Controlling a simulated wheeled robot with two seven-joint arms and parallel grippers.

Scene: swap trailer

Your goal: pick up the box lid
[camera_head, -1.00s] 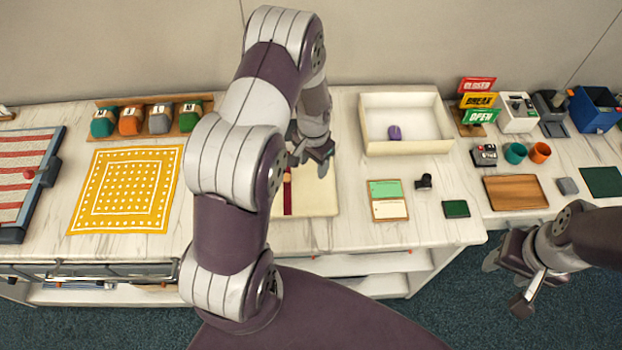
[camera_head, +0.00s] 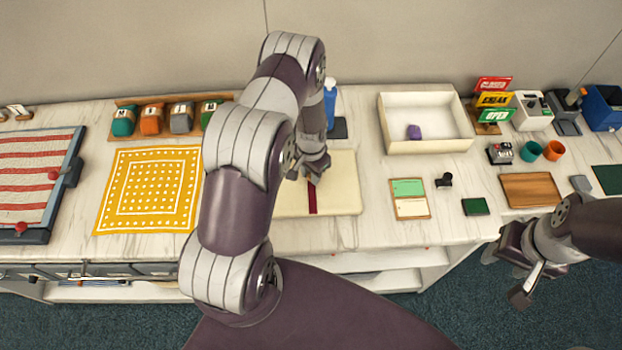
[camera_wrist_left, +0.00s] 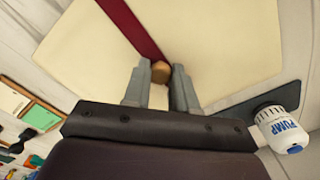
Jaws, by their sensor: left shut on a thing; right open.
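The box lid (camera_head: 340,190) is a flat cream panel with a dark red stripe, lying on the white counter in the head view. The lid also fills much of the left wrist view (camera_wrist_left: 225,40). Its small round wooden knob (camera_wrist_left: 160,72) sits on the stripe. My left gripper (camera_head: 310,173) is over the lid, and in the left wrist view its two fingers are shut on the knob. I cannot tell whether the lid is raised at all. The open cream box (camera_head: 428,146) stands right of the lid with a purple object (camera_head: 414,132) inside. My right gripper (camera_head: 508,275) is open and empty, in front of the counter.
A pump bottle (camera_head: 330,105) stands on a dark pad behind the lid; it also shows in the left wrist view (camera_wrist_left: 280,128). A yellow cloth (camera_head: 150,190) lies to the left. A green-and-white card board (camera_head: 410,198) and small dark items lie to the right.

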